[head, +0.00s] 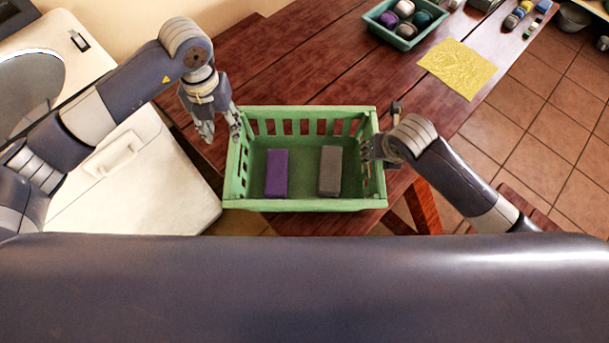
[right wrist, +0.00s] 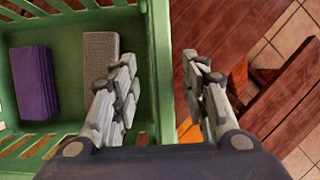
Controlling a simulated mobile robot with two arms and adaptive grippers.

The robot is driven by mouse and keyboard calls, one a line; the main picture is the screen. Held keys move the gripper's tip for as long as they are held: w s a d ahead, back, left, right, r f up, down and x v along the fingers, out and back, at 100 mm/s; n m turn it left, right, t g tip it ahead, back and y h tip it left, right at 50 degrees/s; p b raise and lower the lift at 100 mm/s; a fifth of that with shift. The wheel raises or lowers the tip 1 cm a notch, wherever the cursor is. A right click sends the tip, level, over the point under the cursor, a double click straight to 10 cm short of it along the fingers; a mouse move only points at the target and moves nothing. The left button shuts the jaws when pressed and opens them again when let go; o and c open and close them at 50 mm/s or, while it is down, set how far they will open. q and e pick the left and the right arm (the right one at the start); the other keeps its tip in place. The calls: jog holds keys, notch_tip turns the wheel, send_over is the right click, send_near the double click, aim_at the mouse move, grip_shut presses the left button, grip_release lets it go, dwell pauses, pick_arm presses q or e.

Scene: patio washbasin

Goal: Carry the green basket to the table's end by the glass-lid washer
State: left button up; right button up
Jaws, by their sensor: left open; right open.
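The green basket (head: 300,204) sits at the near end of the dark red wooden table (head: 290,70), close to the white appliances on the left. It holds a purple block (head: 276,173) and a grey block (head: 330,171). My left gripper (head: 221,137) is open at the basket's left wall, with one finger near the rim and one outside it. My right gripper (head: 372,153) is open at the right wall. In the right wrist view, its fingers (right wrist: 163,105) stand on either side of that wall, apart from it. The purple block also shows there (right wrist: 34,82).
A white appliance (head: 125,170) with a handle stands left of the table. A round, glass-like lid (head: 30,85) is partly hidden by my left arm. A teal basket of balls (head: 405,42) and a yellow cloth (head: 458,68) lie further up the table. Tiled floor (head: 540,130) is at right.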

jog(key=v, duration=0.9)
jog(key=shift+r, duration=0.15)
jog(key=shift+s, duration=0.1)
